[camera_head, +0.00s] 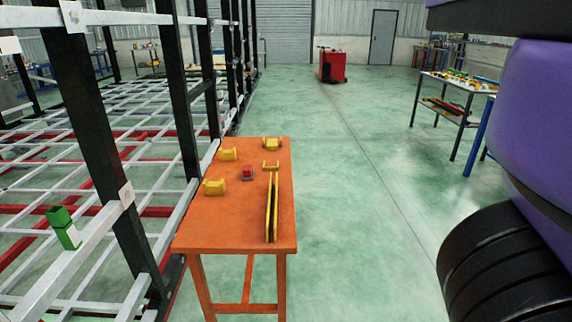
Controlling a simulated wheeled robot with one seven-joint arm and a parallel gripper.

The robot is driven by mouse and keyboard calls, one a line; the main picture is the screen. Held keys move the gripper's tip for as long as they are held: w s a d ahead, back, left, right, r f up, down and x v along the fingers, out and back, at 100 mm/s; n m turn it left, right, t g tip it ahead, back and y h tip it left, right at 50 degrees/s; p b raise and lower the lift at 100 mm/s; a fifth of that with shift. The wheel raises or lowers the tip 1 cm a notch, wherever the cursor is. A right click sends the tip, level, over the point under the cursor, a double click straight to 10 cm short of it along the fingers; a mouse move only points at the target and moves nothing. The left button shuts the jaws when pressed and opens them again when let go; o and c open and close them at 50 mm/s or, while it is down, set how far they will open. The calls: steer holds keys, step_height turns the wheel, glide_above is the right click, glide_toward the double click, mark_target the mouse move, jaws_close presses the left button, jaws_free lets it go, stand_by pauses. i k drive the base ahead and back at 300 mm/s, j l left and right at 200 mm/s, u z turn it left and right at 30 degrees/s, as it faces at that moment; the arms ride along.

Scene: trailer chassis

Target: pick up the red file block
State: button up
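A small red block (248,173), which I take to be the red file block, sits on the orange table (206,238). It lies near the middle of the tabletop, among yellow pieces, and its lower part looks darker or greyish. It is too small to make out in detail. My gripper is not in view, so its place relative to the block does not show.
Yellow pieces (214,187) and a long yellow-black tool (272,208) share the tabletop. A dark and white frame (95,120) stands close on the left, with a green object (63,228) on its rail. Green floor between is clear.

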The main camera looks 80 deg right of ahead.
mark_target(248, 174)
steer(key=z, duration=1.45)
